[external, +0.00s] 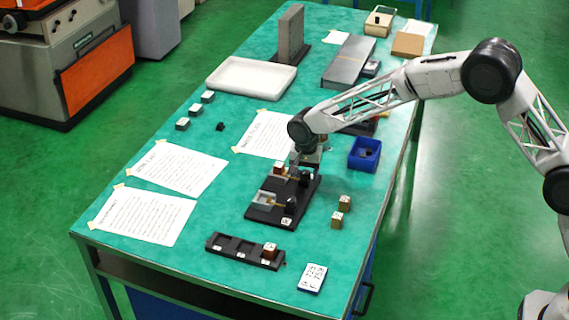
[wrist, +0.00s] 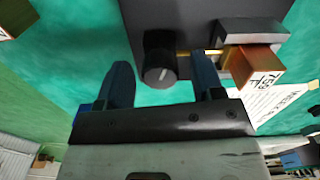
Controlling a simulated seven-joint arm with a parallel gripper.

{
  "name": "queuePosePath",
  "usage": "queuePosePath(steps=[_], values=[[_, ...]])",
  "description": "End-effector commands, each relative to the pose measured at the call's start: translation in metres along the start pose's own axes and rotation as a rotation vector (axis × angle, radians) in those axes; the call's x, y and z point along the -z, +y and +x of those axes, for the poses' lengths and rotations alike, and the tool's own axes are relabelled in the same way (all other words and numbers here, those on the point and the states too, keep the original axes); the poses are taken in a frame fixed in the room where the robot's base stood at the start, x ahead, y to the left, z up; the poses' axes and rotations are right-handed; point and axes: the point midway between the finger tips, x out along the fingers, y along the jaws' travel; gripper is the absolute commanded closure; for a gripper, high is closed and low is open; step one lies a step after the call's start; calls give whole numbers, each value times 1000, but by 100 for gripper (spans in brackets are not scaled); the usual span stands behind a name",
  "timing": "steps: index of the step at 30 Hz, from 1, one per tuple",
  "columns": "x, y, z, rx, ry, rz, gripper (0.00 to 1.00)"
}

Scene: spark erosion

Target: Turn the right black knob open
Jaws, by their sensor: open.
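A black fixture (external: 267,214) lies on the green table with two black knobs on its right side. The near knob (external: 291,205) stands beside an empty grey vise (external: 263,198). The far knob (external: 305,179) is partly covered by my gripper (external: 299,165), which points down over that end. In the wrist view, a round black knob (wrist: 160,66) with a pale line on its face shows between the two open fingers of my gripper (wrist: 161,66), with gaps on both sides. Beside it, a brass-brown block (wrist: 254,64) marked 759 sits against a grey jaw (wrist: 252,30).
A black slotted rack (external: 232,248) with a brown block lies in front. Two brown blocks (external: 340,212) and a blue bin (external: 364,154) stand to the right. Paper sheets (external: 145,215) cover the left; a white tray (external: 251,78) is behind.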

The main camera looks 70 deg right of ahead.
Motion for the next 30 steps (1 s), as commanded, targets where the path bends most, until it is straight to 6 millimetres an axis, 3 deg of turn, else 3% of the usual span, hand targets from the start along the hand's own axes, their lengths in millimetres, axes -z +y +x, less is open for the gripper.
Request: queuePosePath(steps=[6,15,30], values=[[0,0,0,0,0,0,42],[0,0,0,0,0,0,88],[0,0,-1,1,0,-92,88]])
